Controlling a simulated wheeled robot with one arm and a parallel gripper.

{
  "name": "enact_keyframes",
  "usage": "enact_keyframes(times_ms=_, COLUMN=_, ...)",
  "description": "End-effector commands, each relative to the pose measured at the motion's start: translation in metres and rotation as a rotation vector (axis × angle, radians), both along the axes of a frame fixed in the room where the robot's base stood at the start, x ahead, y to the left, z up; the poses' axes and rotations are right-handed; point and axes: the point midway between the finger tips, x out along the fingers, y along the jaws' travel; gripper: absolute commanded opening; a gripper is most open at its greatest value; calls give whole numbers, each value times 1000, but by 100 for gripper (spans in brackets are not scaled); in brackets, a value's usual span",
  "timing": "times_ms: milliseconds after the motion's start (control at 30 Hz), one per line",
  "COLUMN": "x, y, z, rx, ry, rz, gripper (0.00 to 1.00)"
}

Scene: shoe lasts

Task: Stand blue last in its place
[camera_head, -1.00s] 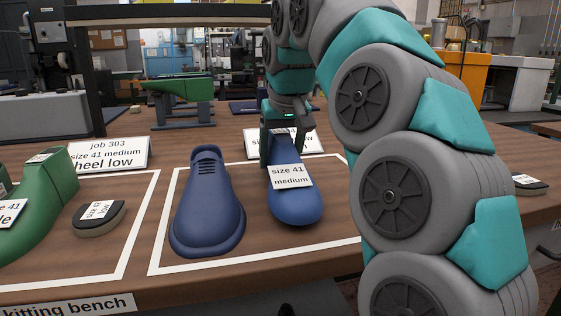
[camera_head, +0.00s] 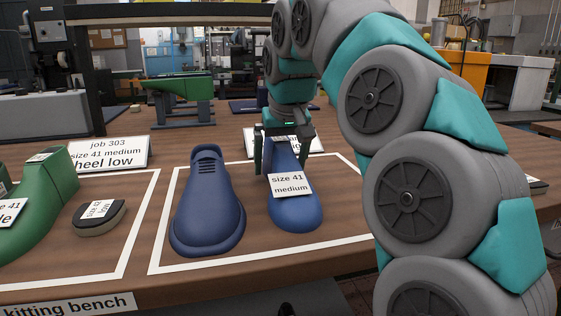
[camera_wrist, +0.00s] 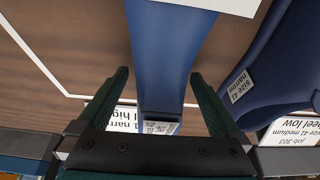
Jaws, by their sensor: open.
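The blue last (camera_head: 293,207) with a "size 41 medium" label stands on the bench inside the right white-outlined area, beside a dark blue shoe (camera_head: 207,205). My gripper (camera_head: 284,165) is at the last's far, narrow end, with its jaws open. In the wrist view the blue last (camera_wrist: 168,50) lies between the two green fingers (camera_wrist: 155,95), with a gap visible on each side. The shoe (camera_wrist: 275,75) also shows at the right of the wrist view, with a "size 41 narrow" label. The last's underside is hidden.
A green last (camera_head: 45,205) and a small labelled heel piece (camera_head: 99,216) lie in the left outlined area. A "job 303" card (camera_head: 108,154) stands behind. Another card (camera_head: 250,143) stands behind my gripper, partly hidden. My arm covers the right side.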

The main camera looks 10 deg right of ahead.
Motion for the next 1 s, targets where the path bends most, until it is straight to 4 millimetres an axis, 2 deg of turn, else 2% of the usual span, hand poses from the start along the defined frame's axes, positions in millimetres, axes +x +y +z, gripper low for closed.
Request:
enact_keyframes(times_ms=267, x=-5, y=0, z=16, rx=0, ry=-2, rz=-1, gripper=100)
enact_keyframes(times_ms=700, x=-25, y=0, z=64, rx=0, ry=-2, rz=-1, gripper=100)
enact_keyframes(times_ms=1000, x=-29, y=0, z=71, rx=-1, ry=-1, rz=2, gripper=100)
